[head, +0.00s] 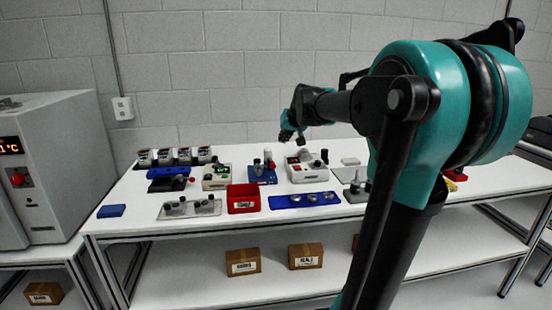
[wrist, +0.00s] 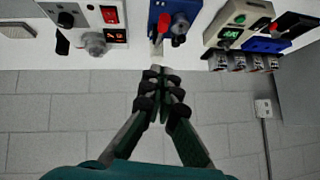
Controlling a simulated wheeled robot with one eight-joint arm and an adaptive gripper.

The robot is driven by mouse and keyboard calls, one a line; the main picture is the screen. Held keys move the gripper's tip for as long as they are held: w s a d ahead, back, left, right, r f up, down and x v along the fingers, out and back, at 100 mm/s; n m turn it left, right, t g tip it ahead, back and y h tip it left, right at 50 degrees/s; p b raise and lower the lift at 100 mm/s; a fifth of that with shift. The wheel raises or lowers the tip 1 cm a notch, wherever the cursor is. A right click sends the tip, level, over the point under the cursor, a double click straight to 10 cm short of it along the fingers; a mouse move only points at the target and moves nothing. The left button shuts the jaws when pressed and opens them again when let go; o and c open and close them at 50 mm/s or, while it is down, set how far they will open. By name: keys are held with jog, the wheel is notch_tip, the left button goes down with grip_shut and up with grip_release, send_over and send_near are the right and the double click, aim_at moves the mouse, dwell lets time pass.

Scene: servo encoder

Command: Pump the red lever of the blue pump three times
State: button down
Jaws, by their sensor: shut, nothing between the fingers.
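The blue pump (head: 262,174) stands on the white table near the middle back, between two pale devices.
A pale device with a red switch (head: 300,169) is right of the pump, and one with a green display (head: 216,177) is left. A red bin (head: 243,198) and a blue tray (head: 305,200) are in front. The grey wall (head: 230,70) is close behind.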

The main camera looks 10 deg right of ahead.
jog(key=s+f+x, duration=0.2)
jog(key=x, duration=1.1)
jog(key=shift+a, duration=0.2)
jog(key=shift+s, duration=0.1)
